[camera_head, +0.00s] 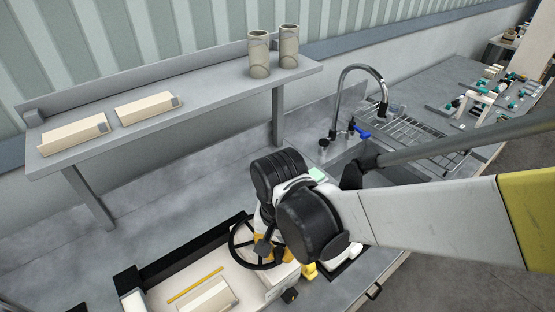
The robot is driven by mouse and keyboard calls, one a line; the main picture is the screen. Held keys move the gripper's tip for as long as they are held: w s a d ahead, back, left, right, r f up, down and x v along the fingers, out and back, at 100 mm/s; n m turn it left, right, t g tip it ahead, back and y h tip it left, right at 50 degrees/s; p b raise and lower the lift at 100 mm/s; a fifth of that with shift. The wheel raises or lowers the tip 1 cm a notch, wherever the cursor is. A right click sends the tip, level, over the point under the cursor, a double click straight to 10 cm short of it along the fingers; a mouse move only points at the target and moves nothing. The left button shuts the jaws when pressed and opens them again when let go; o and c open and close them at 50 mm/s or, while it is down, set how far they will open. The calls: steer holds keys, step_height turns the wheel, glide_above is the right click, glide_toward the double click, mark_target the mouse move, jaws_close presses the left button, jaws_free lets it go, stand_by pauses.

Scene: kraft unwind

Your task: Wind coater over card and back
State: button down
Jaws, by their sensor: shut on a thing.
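The coater bench unit (250,285) has a pale bed and stands on the counter at the bottom centre. A black handwheel (232,238) stands at its right end. A thin yellow bar (195,284) lies across the bed to the left of the wheel. A pale cream card or block (208,298) lies just in front of the bar, cut off by the lower edge. My gripper (265,249) is at the handwheel and is shut on it. My wrist hides the wheel's right side, so the exact grip point is unclear.
A raised shelf (200,100) holds two long cream boxes (75,134) (148,108) and two beige cylinders (259,54) (289,46). A sink with a curved tap (362,68) and a wire rack (430,125) is at the right. The counter left of the unit is clear.

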steer(key=c, duration=1.3)
jaws_free()
steer(key=shift+s, duration=0.1)
step_height(320, 180, up, 12)
